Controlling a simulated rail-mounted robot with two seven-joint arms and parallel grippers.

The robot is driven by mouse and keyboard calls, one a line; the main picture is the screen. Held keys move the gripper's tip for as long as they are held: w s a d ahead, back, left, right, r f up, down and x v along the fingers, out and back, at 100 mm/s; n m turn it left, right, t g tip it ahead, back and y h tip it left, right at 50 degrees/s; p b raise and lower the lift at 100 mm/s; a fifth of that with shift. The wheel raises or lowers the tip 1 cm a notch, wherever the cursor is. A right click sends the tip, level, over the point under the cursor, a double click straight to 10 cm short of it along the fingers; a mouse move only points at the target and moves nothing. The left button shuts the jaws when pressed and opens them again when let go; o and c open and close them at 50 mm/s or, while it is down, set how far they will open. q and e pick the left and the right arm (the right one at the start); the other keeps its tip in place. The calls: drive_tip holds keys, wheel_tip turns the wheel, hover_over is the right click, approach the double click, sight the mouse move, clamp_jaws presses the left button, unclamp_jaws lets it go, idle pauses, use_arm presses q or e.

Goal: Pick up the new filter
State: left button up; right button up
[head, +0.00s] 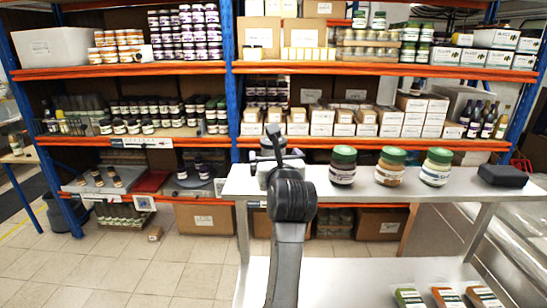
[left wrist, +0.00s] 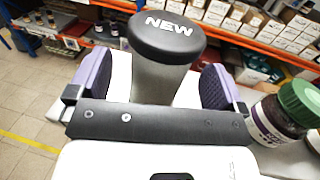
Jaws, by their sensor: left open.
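The new filter (left wrist: 168,36) shows in the left wrist view as an upright pale cylinder with a black cap marked "NEW". My left gripper (left wrist: 155,88) is open, with its purple-padded fingers on either side of the cylinder. Gaps show between the pads and the filter, and its lower part is hidden behind the gripper body. In the head view my left gripper (head: 272,150) is over the left end of the white table (head: 330,190). There my own arm mostly hides the filter, and I cannot make it out clearly.
A green-lidded jar (head: 343,167) stands right of the gripper, close by in the left wrist view (left wrist: 278,120). Two more jars, orange-labelled (head: 390,168) and white-labelled (head: 437,168), and a black case (head: 503,175) stand farther right. Stocked shelves (head: 370,142) rise behind.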

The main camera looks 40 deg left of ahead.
use_arm(q)
drive_tip(key=shift+x, duration=1.25)
drive_tip(key=c, duration=1.1)
drive_tip(key=shift+r, duration=0.1)
